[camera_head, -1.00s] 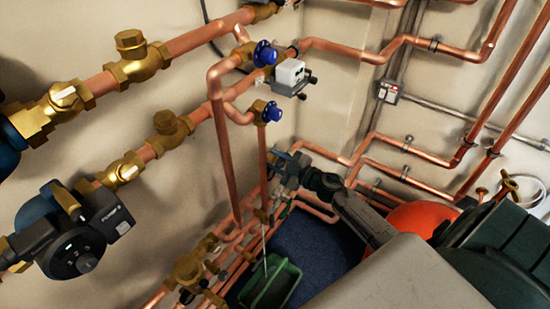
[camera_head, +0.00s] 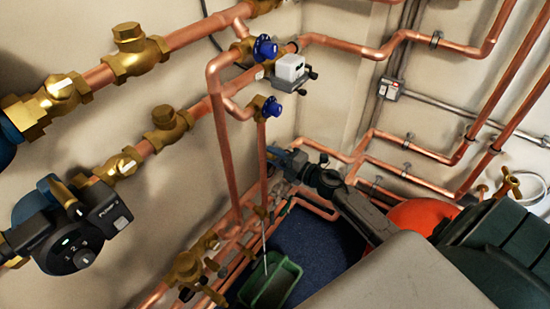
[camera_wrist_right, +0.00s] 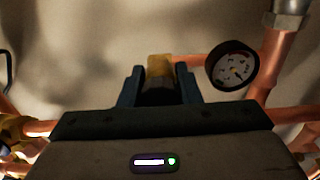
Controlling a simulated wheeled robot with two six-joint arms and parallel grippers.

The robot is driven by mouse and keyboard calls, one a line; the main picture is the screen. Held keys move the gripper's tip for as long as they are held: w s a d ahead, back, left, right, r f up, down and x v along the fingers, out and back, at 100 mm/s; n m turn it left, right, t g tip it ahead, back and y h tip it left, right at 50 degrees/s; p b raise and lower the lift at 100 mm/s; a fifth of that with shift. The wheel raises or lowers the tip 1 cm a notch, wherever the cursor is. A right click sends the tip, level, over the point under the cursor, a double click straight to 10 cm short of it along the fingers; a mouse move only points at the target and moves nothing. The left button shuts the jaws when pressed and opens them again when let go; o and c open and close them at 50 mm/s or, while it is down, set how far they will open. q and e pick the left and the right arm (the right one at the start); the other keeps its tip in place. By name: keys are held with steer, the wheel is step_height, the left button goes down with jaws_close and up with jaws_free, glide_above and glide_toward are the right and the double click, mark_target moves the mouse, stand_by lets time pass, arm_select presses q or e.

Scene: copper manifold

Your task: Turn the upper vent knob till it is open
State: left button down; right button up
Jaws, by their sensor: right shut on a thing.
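My right gripper (camera_head: 270,153) reaches in from the lower right, low near the wall, below the two blue knobs. In the right wrist view its two fingers (camera_wrist_right: 160,88) are shut on a small yellow brass piece (camera_wrist_right: 160,65). Most of that piece is hidden by the fingers and in the head view by the gripper; I cannot tell its turn angle. The upper blue knob (camera_head: 265,48) and the lower blue knob (camera_head: 272,107) sit on copper pipes, both apart from the gripper. My left gripper is not in view.
A round dial gauge (camera_wrist_right: 232,66) stands close right of the fingers. Copper pipes (camera_head: 222,150) run near the arm. A pump (camera_head: 75,230) is at the left, a white actuator (camera_head: 290,68) above, and a green bin (camera_head: 270,285) on the floor below.

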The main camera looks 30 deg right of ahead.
steer(key=n+b, duration=0.2)
steer(key=n, duration=0.5)
steer(key=shift+f+b, duration=0.15)
steer(key=shift+b, duration=0.2)
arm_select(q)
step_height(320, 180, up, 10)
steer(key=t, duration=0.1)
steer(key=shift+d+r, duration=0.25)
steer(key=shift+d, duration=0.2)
arm_select(e)
steer(key=shift+n, duration=0.7)
steer(key=o, duration=1)
steer(key=shift+c, duration=0.2)
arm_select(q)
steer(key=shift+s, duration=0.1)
